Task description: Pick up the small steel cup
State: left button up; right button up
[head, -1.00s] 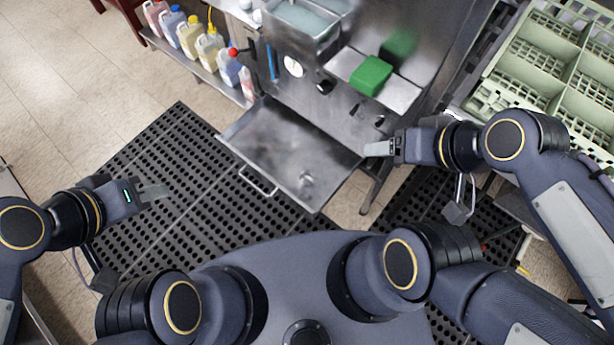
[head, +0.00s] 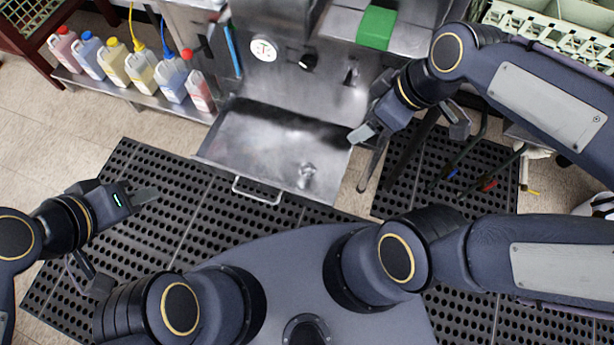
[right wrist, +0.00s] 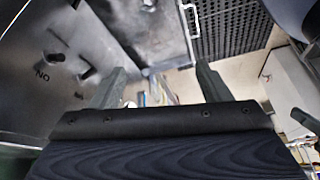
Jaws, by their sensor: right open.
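The small steel cup (head: 307,171) sits near the front right corner of the pulled-out steel drawer (head: 245,140). A small shiny shape at the top of the right wrist view, on the steel surface, looks like the same cup (right wrist: 148,5). My right gripper (head: 362,133) is at the drawer's right edge, up and right of the cup and apart from it. In the right wrist view my right gripper (right wrist: 160,82) is open, with nothing between its fingers. My left gripper (head: 146,196) is over the floor mat, far left of the drawer; its finger gap is not clear.
Several bottles (head: 143,72) stand on a low shelf at the left. A green block (head: 376,27) lies on a steel ledge above the drawer. A pale green rack (head: 560,30) is at the upper right. Perforated black mats (head: 190,230) cover the floor in front.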

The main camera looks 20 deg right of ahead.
jog(key=w+a+f+n+g+h+b, duration=0.15)
jog(key=w+f+n+b, duration=0.25)
jog(key=f+n+b, duration=0.45)
jog(key=w+a+f+n+g+b, duration=0.25)
jog(key=f+n+b, duration=0.2)
jog(key=f, duration=0.65)
jog(key=n+h+b, duration=0.1)
jog(key=n+b, duration=0.7)
send_near(308, 175)
jog(key=shift+s+a+f, duration=0.1)
jog(key=shift+a+f, duration=0.05)
jog(key=shift+f, duration=0.4)
jog(key=shift+a+f, duration=0.15)
jog(key=shift+f, duration=0.35)
notch_tip(308, 175, down, 5)
jog(key=b, duration=0.3)
jog(key=shift+s+a, duration=0.15)
jog(key=shift+r, duration=0.1)
jog(key=c, duration=1)
